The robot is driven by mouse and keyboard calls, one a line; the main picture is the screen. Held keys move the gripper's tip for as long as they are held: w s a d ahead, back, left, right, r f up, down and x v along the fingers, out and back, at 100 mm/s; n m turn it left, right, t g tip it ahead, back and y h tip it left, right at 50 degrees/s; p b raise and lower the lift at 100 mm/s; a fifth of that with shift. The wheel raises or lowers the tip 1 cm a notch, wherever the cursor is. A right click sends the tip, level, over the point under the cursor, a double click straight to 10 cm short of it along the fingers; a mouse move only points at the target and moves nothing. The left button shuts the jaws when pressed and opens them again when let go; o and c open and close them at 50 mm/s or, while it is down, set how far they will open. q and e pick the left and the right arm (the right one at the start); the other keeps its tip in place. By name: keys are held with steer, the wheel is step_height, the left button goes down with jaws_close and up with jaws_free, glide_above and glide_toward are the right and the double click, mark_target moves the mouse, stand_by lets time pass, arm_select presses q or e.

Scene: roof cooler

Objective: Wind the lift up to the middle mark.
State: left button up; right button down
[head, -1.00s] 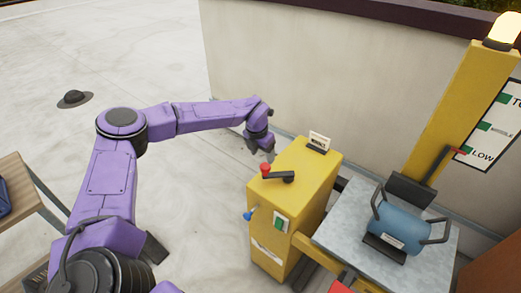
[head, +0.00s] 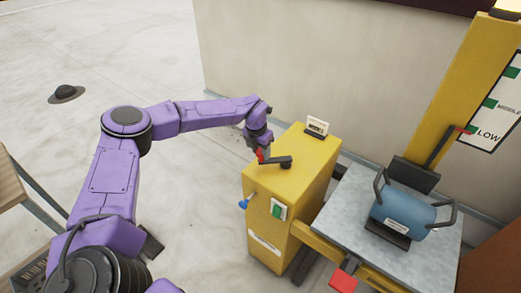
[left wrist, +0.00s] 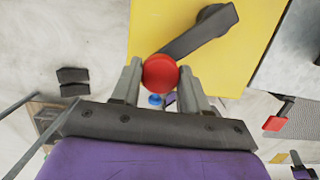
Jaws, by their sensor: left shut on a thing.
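The yellow winch box (head: 308,173) has a dark crank arm (head: 278,162) on top with a red knob (head: 260,156) at its end. My left gripper (head: 259,150) is at the knob. In the left wrist view my left gripper (left wrist: 160,80) has its fingers on both sides of the red knob (left wrist: 160,72), shut on it. The lift platform (head: 340,209) carries a blue cylinder with handles (head: 405,216). A red pointer (head: 466,130) on the lift is beside the LOW mark (head: 489,134). The MIDDLE mark (head: 489,103) is above it. My right gripper is not in view.
The yellow mast (head: 452,85) stands against the wall (head: 300,60). A small card (head: 317,127) stands on the box. A blue-tipped lever (head: 245,203) and a green switch (head: 278,209) are on its front. A red pedal-like part (head: 343,280) is low down.

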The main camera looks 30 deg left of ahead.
arm_select(q)
steer(key=shift+s+d+f, duration=0.15)
steer(key=shift+s+d, duration=0.15)
steer(key=shift+d, duration=0.05)
steer(key=shift+s+d, duration=0.35)
steer(key=shift+s, duration=0.1)
steer(key=shift+d, duration=0.15)
steer(key=shift+s+f, duration=0.1)
steer(key=shift+s+d, duration=0.55)
steer(key=shift+d, duration=0.3)
